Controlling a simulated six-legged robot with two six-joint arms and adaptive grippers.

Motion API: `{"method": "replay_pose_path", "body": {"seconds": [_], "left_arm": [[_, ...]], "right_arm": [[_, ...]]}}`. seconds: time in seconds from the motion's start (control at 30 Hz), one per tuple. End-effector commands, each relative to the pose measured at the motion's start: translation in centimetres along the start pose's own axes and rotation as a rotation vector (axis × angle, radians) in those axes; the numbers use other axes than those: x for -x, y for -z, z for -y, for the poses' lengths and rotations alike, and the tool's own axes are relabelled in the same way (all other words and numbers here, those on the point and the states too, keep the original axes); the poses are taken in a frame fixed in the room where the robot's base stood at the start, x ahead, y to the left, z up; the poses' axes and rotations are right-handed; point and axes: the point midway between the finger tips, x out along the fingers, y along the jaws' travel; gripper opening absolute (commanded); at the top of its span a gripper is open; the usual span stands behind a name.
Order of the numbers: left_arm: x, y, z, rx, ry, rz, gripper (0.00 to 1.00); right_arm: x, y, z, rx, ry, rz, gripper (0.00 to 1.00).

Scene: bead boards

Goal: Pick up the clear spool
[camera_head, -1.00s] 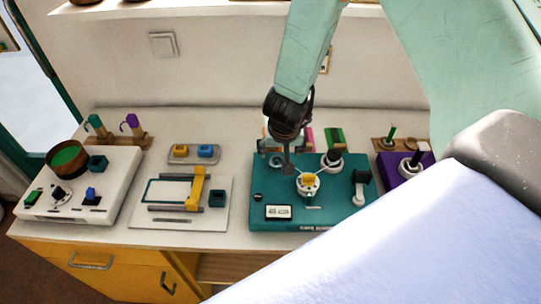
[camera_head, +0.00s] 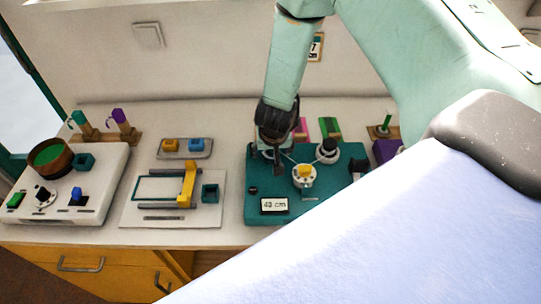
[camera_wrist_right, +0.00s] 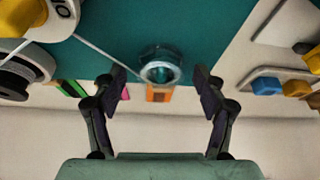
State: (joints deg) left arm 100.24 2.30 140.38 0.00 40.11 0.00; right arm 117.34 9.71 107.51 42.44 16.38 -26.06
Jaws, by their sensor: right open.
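In the right wrist view, the clear spool (camera_wrist_right: 160,68) stands on the teal board (camera_wrist_right: 130,25), seen from above as a glassy ring with teal showing through. My right gripper (camera_wrist_right: 160,83) is open, with its two dark fingers apart to either side of the spool's lower edge in the picture. Nothing is held between them. In the head view, my right gripper (camera_head: 275,158) hangs over the back left part of the teal board (camera_head: 300,212) and largely hides the spool. My left gripper is out of view.
A round white dial with a yellow knob (camera_head: 304,172) and a dark-topped white spool (camera_head: 327,150) sit right of the gripper, with a pale line running between parts. A display (camera_head: 274,206) is at the board's front. A white board with a yellow bridge (camera_head: 187,184) lies left.

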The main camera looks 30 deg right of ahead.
Motion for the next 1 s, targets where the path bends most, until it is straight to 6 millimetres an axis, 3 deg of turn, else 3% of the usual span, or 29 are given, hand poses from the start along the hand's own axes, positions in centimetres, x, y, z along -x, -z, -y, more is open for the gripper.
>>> {"method": "replay_pose_path", "body": {"seconds": [0.2, 0.7, 1.0], "left_arm": [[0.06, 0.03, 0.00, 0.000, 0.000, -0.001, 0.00], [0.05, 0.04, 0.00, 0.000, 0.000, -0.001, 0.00], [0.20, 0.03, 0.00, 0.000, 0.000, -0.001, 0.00]], "right_arm": [[-0.04, 0.17, 0.12, 0.000, 0.001, 0.000, 0.70], [-0.06, 0.19, 0.09, 0.000, 0.000, 0.000, 0.28], [0.21, 0.32, 0.09, 0.000, 0.000, 0.000, 0.28]]}}
